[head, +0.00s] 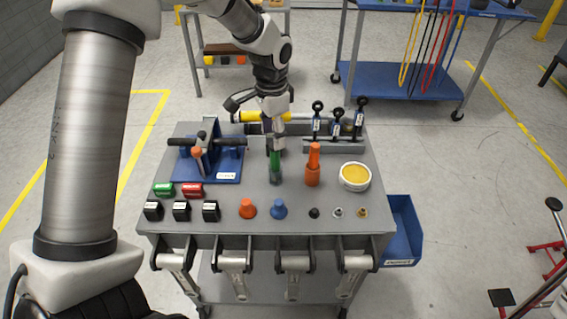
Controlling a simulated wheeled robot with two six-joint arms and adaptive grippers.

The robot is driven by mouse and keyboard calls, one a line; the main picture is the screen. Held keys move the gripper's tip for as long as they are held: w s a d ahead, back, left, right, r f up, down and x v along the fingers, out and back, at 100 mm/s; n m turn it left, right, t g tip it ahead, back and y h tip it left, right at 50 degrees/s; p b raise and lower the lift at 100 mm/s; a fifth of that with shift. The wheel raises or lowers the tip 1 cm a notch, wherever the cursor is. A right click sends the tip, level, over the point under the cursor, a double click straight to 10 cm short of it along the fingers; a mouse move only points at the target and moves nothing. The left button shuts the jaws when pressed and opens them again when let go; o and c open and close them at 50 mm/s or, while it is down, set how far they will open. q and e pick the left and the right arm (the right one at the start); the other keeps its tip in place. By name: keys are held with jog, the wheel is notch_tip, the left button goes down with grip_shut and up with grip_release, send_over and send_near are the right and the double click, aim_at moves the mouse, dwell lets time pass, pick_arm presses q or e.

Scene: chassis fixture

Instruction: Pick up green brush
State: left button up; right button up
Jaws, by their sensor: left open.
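The green brush (275,165) stands upright on the grey cart top, near the middle. My left gripper (274,142) points down directly above it, with its fingers at or around the top of the brush. The gripper is open; the fingers partly hide the brush's upper end, and I cannot tell whether they touch it. My right gripper is not in view.
A blue fixture (207,165) is on the left. Upright black-knobbed clamps (337,122) stand behind. Small parts line the front edge.

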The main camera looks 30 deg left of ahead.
aim_at(275, 157)
pick_arm(q)
jog(key=shift+w+f, duration=0.2)
jog(key=shift+f, duration=0.4)
notch_tip(275, 157, down, 7)
jog(key=shift+f+p, duration=0.1)
jog(key=shift+p, duration=0.25)
jog(key=shift+w+f, duration=0.1)
jog(key=shift+f, duration=0.1)
jog(key=shift+r, duration=0.1)
grip_shut()
